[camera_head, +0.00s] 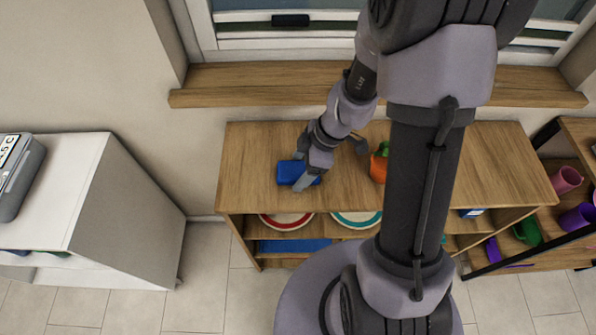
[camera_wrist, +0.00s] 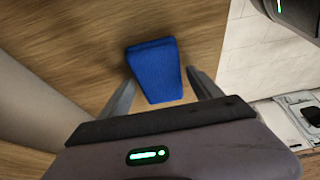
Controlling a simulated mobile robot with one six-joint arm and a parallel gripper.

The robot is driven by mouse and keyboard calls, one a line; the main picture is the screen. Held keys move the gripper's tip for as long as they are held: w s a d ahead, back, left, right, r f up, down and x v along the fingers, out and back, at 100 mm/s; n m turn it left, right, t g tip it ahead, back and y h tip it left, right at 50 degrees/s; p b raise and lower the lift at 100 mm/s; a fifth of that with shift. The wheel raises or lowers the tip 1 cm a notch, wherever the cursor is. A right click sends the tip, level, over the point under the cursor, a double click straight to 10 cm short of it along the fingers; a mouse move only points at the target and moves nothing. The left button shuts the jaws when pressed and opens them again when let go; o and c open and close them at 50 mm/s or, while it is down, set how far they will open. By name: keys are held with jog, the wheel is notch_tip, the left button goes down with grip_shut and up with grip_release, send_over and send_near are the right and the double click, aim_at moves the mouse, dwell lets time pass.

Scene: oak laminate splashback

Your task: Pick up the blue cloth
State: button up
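The blue cloth (camera_head: 291,172) lies folded in a small block on the wooden top of the low shelf unit, near its left end. It also shows in the wrist view (camera_wrist: 156,70), ahead of my gripper and partly between the fingers. My gripper (camera_head: 303,168) is over the right side of the cloth in the head view. In the wrist view my gripper (camera_wrist: 158,90) has its two fingers apart, one on each side of the cloth's near end. I cannot tell whether the fingers touch the cloth.
An orange pot with a green plant (camera_head: 379,165) stands on the shelf unit (camera_head: 245,160), right of my gripper. Plates (camera_head: 287,221) sit on the shelf below. A wooden window sill (camera_head: 270,84) runs behind. A white cabinet (camera_head: 130,205) stands left, across a floor gap.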

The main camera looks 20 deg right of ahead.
aim_at(294, 170)
jog(key=c, duration=1.1)
jog(key=shift+r, duration=0.1)
jog(key=shift+r, duration=0.2)
notch_tip(294, 170, up, 3)
jog(key=shift+d+r+p, duration=0.15)
jog(key=shift+r+p, duration=0.05)
jog(key=shift+p, duration=0.75)
jog(key=s+d+r, duration=0.1)
jog(key=s+d, duration=0.7)
jog(key=s, duration=0.5)
jog(key=shift+s+d, duration=0.2)
jog(key=shift+d, duration=0.1)
